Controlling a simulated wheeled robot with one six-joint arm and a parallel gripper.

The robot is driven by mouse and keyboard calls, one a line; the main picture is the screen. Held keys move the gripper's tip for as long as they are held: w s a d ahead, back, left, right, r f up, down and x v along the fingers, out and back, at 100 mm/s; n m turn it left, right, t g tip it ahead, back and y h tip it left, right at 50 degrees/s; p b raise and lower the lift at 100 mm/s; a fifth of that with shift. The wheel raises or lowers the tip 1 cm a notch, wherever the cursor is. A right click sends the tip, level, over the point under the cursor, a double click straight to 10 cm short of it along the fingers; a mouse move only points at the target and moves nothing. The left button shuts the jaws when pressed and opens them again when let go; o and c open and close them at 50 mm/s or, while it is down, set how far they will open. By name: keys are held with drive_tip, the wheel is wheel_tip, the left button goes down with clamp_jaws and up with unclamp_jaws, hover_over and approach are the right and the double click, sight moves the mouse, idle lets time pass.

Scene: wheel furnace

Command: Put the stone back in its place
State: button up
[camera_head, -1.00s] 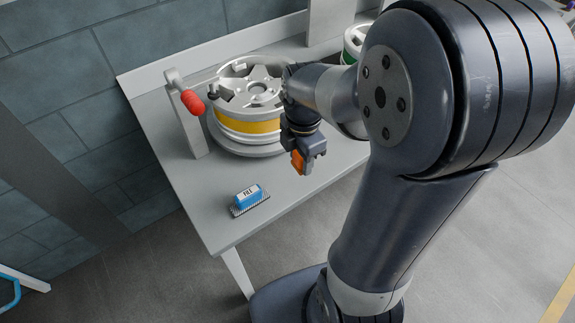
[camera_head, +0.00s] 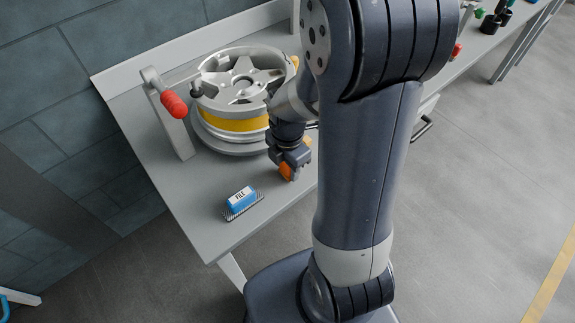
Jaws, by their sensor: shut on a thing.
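My gripper (camera_head: 288,169) hangs over the front right part of the workbench top (camera_head: 195,207), pointing down. It is shut on a small orange piece (camera_head: 287,173) that shows at its jaw ends; this may be the stone, but its shape is mostly hidden. The gripper is right of and behind a blue block labelled FILE (camera_head: 241,199) with a grey ridged base, and apart from it. I cannot tell the exact height of the gripper above the bench. No marked place for the stone is clear to see.
A silver wheel rim (camera_head: 241,82) with a yellow band (camera_head: 236,124) stands on the bench behind the gripper. A grey post with a red handle (camera_head: 173,104) stands left of it. My arm hides the bench's right part. The bench's front left is bare.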

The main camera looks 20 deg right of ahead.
drive_tip(key=shift+f, duration=0.2)
drive_tip(key=shift+f, duration=0.15)
drive_tip(key=o, duration=0.9)
wheel_tip(320, 180, up, 12)
drive_tip(key=shift+r+p, duration=0.25)
drive_tip(key=shift+p, duration=0.4)
wheel_tip(320, 180, down, 13)
drive_tip(key=shift+s+r+b, duration=0.1)
drive_tip(key=shift+r+b, duration=0.1)
drive_tip(key=shift+b, duration=0.65)
drive_tip(key=shift+r+p, duration=0.35)
drive_tip(key=shift+r, duration=1.4)
